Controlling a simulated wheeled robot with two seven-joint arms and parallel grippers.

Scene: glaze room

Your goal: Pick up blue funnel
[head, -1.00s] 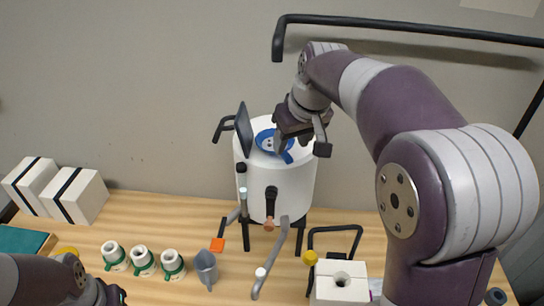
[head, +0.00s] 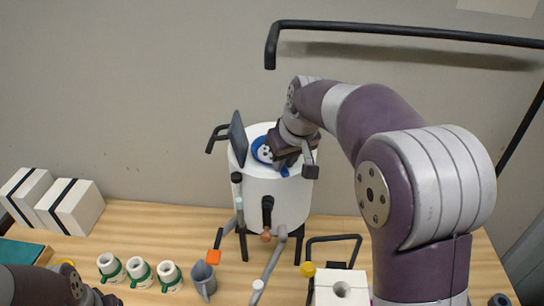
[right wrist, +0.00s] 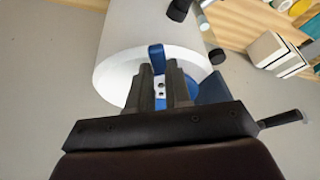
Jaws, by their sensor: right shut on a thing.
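The blue funnel (head: 261,150) sits at the top of the white cylindrical tank (head: 272,200), partly hidden behind my right gripper (head: 287,165). In the right wrist view, the two dark fingers of my right gripper (right wrist: 158,72) are shut on a blue part of the funnel (right wrist: 157,55). More of its blue body shows to the right of the fingers, over the tank's white top. I cannot tell whether the funnel is clear of the tank. My left gripper (head: 100,299) is only partly in view at the bottom left edge; its fingers are not clear.
A dark flat lid (head: 238,139) stands upright at the tank's left rim. A black rail (head: 400,30) runs above. Several white cups (head: 139,272), a grey jug (head: 203,280) and a white block (head: 341,289) stand on the wooden table. White boxes (head: 72,208) stand at the left.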

